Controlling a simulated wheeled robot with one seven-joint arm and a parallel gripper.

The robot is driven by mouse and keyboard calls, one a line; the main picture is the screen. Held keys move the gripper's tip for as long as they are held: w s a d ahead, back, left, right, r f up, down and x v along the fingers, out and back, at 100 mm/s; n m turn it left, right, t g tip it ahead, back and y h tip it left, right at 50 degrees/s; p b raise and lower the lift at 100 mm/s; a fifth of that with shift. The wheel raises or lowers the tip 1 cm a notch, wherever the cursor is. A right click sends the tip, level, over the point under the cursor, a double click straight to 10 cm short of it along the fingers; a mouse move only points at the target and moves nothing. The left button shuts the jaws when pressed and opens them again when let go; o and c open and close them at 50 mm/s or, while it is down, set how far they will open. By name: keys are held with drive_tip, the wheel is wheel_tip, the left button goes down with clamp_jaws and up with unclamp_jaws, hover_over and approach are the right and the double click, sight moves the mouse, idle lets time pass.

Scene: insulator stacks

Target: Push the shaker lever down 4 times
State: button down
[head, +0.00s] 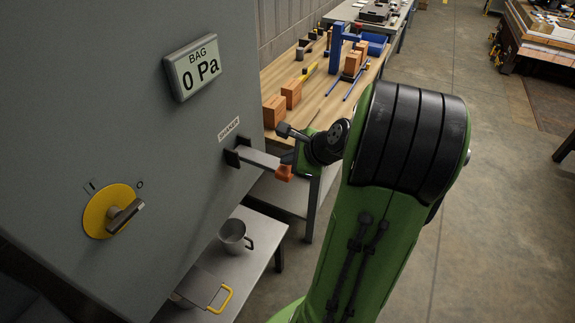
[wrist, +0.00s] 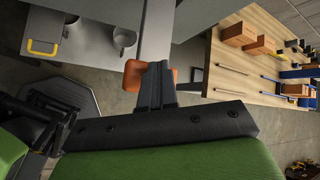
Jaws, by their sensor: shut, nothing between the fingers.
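The shaker lever (head: 260,158) is a grey bar sticking out of a dark slot bracket on the grey cabinet, below a small label. It ends in an orange tip (head: 284,173). In the head view the lever looks roughly level, sloping slightly down toward its tip. My gripper (head: 289,157) is at the lever's outer end, partly hidden behind it. In the wrist view my gripper's dark fingers (wrist: 158,72) are together and empty, in front of the orange tip (wrist: 134,76), with the grey lever (wrist: 157,35) running away beyond. I cannot tell whether they touch it.
The cabinet carries a display (head: 193,68) reading "BAG 0 Pa" and a yellow rotary switch (head: 109,211). Below is a metal shelf (head: 252,262) with a pot (head: 232,235). A wooden workbench (head: 325,97) with blocks and tools stands behind. Open floor lies to the right.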

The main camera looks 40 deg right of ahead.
drive_tip(key=shift+f+b, duration=1.65)
drive_tip(key=shift+f, duration=0.75)
idle(1.4)
drive_tip(key=shift+s, duration=0.1)
idle(0.4)
drive_tip(key=shift+r+p, duration=3.15)
drive_tip(key=shift+p, duration=0.1)
wheel_tip(320, 180, up, 5)
drive_tip(key=p, duration=0.5)
